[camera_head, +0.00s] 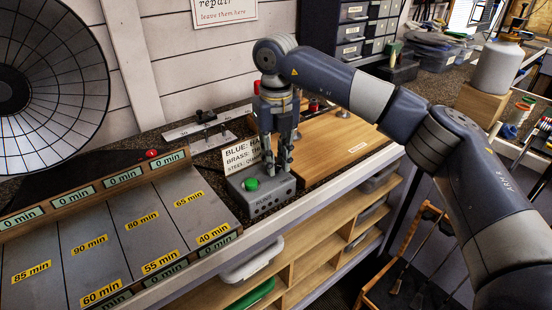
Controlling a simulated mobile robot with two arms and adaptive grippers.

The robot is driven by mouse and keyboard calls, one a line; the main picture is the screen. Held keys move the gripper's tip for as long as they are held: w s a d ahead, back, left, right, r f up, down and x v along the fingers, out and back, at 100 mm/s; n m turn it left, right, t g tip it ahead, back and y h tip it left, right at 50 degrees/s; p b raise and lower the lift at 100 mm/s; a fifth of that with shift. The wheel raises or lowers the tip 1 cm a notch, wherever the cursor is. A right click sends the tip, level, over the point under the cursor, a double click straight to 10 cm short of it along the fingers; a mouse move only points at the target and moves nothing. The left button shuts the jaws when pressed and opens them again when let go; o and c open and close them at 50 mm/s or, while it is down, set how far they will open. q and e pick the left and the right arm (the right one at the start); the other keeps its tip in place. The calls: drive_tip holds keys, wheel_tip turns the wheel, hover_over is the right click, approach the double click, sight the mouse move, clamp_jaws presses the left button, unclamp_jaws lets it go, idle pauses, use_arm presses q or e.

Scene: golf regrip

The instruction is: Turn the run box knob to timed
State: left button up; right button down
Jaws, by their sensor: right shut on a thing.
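The run box (263,200) is a small grey box at the front edge of the bench, with a green button (251,184) on the left of its top. My right gripper (279,166) points down over the right part of the box's top, its fingertips close together at the box. It is shut on the knob, which its fingers hide almost wholly, so the knob's setting cannot be read. My left gripper is not in view.
A sign (240,156) stands just behind the box. A sloped board (135,225) with minute labels lies to the left. A wooden board (340,140) lies to the right. A metal fixture (206,128) sits behind. Shelves with bins are below the bench edge.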

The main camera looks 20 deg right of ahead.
sight(276, 165)
drive_tip(key=m, duration=0.6)
drive_tip(key=shift+r, duration=0.15)
idle(0.4)
drive_tip(key=c, duration=1.4)
unclamp_jaws()
drive_tip(key=shift+c, duration=0.2)
drive_tip(key=shift+b, duration=0.3)
wheel_tip(276, 165, up, 12)
